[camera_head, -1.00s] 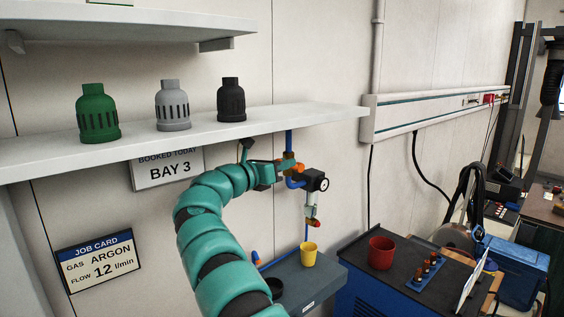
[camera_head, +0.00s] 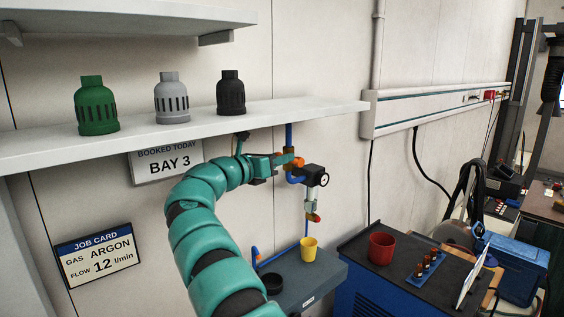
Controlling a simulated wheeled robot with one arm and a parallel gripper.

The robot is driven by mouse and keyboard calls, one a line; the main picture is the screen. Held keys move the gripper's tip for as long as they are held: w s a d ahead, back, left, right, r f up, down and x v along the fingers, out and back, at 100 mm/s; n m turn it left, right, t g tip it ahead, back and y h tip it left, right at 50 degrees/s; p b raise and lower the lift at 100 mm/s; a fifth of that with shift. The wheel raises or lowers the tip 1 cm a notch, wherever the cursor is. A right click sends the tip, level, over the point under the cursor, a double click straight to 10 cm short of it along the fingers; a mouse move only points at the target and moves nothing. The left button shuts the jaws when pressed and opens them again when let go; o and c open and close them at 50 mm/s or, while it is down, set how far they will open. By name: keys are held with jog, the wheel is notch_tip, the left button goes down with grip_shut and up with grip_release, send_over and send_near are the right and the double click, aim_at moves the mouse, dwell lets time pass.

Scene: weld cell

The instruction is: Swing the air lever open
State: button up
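The air lever (camera_head: 298,162) is a small orange handle on the blue air pipe (camera_head: 289,136), below the shelf. A dark regulator block with a round gauge (camera_head: 323,180) hangs just to its right and below. My teal arm reaches up to it from below, and my gripper (camera_head: 284,160) is at the pipe, beside the orange handle. The gripper's fingers are small and overlap the pipe and handle, so I cannot tell whether they touch the lever or how far apart they are.
A shelf (camera_head: 320,106) with green, grey and black caps runs above the gripper. A yellow cup (camera_head: 309,249) stands on a grey bench below. A red cup (camera_head: 382,246) stands on a dark-topped cabinet. Signs hang on the wall at left.

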jog(key=b+v, duration=0.4)
jog(key=v, duration=1.2)
jog(key=shift+b, duration=0.35)
jog(key=shift+f, duration=0.1)
